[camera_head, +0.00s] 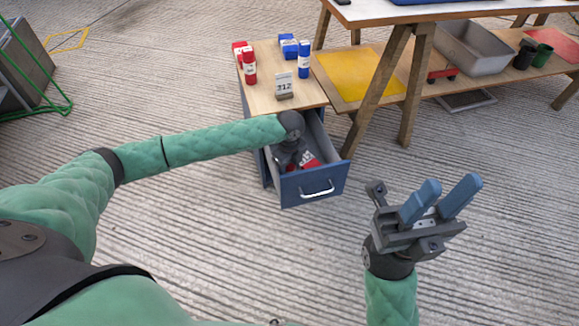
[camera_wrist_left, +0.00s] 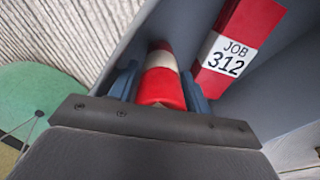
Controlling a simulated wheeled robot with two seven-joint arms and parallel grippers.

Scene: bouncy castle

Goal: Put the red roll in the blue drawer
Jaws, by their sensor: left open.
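The blue drawer (camera_head: 314,187) is pulled out of the cabinet below its wooden top. My left gripper (camera_head: 290,160) reaches down inside it, its fingers mostly hidden in the head view. In the left wrist view, a red roll with a white band (camera_wrist_left: 161,85) lies between the two open blue fingers of my left gripper (camera_wrist_left: 160,92). Whether the fingers touch it I cannot tell. A red item labelled JOB 312 (camera_wrist_left: 235,45) lies beside it in the drawer (camera_wrist_left: 275,95). My right gripper (camera_head: 440,200) is open and empty over the floor at right.
The cabinet top (camera_head: 268,62) bears red rolls (camera_head: 249,68), blue rolls (camera_head: 303,60) and a 312 sign (camera_head: 284,84). A trestle table (camera_head: 398,85) with a yellow sheet (camera_head: 360,74) and a grey bin (camera_head: 476,48) stands to the right. The floor in front is clear.

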